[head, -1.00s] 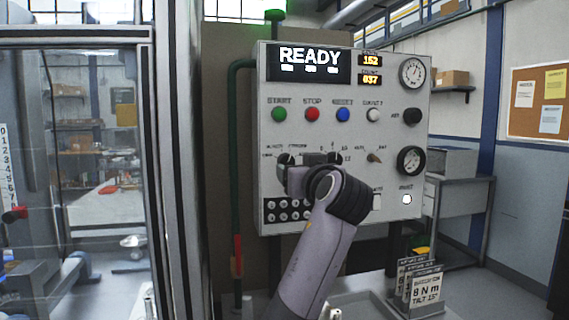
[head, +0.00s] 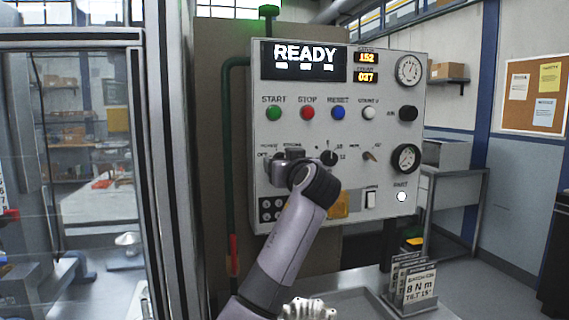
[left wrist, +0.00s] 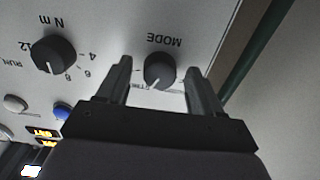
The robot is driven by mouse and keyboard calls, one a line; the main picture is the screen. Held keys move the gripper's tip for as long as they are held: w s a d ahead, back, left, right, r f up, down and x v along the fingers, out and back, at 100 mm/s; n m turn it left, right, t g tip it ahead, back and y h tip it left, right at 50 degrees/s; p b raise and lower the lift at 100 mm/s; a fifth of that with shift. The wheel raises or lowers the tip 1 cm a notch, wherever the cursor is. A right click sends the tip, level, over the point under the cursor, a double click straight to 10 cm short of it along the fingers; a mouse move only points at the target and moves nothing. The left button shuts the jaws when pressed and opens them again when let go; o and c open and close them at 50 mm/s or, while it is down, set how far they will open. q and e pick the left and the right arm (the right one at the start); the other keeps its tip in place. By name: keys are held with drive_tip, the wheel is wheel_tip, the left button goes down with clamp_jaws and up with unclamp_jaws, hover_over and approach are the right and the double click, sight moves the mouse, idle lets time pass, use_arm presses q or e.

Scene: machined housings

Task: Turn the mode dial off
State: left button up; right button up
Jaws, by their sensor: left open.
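The black mode dial (left wrist: 160,70) is on the light grey control panel, upside down in the left wrist view. Its white pointer line points down and left there, toward a partly hidden label. My left gripper (left wrist: 158,66) is open, with one finger on each side of the dial and a visible gap to each. In the head view my left gripper (head: 284,162) is against the lower left of the panel (head: 390,135) and largely covers the mode dial. An OFF label shows just left of it.
The N m dial (head: 328,157) sits close to the right of my gripper. Above are the green start (head: 274,113), red stop (head: 307,113) and blue reset (head: 338,112) buttons. A green pipe (head: 227,160) runs along the panel's left side. The display (head: 304,60) reads READY.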

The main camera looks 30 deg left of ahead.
use_arm(q)
drive_tip(key=c, duration=1.1)
drive_tip(key=shift+o, duration=0.2)
